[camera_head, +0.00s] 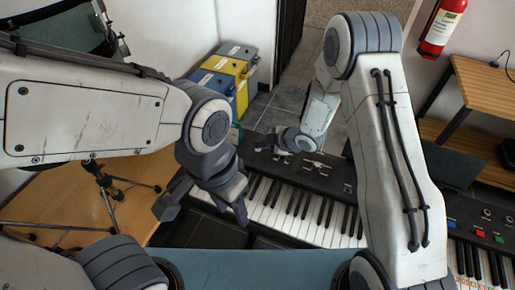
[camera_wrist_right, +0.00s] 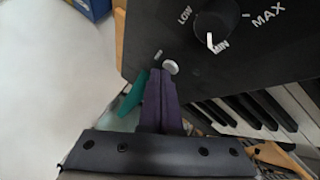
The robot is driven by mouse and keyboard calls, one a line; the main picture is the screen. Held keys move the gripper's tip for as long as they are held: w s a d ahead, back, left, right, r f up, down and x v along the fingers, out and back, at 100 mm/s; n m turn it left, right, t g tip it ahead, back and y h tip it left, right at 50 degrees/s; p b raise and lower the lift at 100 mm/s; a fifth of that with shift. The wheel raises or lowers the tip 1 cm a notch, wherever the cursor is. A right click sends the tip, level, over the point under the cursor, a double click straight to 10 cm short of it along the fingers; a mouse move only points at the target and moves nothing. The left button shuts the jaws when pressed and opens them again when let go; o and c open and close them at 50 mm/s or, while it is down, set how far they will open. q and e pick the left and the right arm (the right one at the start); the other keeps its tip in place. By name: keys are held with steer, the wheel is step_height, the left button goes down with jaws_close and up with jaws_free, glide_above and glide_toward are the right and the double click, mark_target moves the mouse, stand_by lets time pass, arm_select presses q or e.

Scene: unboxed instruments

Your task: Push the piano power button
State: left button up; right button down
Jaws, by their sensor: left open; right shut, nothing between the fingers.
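The piano (camera_head: 335,178) is a black keyboard with white and black keys, lying across the middle of the head view. In the right wrist view, a small round pale button (camera_wrist_right: 170,67) sits near the corner of its black panel (camera_wrist_right: 165,25), below a black knob (camera_wrist_right: 218,28) marked LOW, MIN and MAX. My right gripper (camera_wrist_right: 160,72) is shut and empty, its purple fingertips right at the button's lower edge; I cannot tell whether they touch it. My right gripper (camera_head: 266,145) is small at the piano's far left end in the head view. My left gripper (camera_head: 207,207) is open and empty, over the near left keys.
A second keyboard (camera_head: 480,236) with coloured buttons lies at the right. Blue, yellow and grey bins (camera_head: 230,68) stand behind the piano. A wooden shelf (camera_head: 485,88) and a fire extinguisher (camera_head: 441,28) are at the right. A black stand (camera_head: 105,195) is at the left.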

steer(key=shift+f, duration=0.15)
steer(key=shift+r+p, duration=0.4)
steer(key=shift+r, duration=0.25)
step_height(320, 180, up, 6)
steer(key=p, duration=0.4)
steer(key=shift+p, duration=0.4)
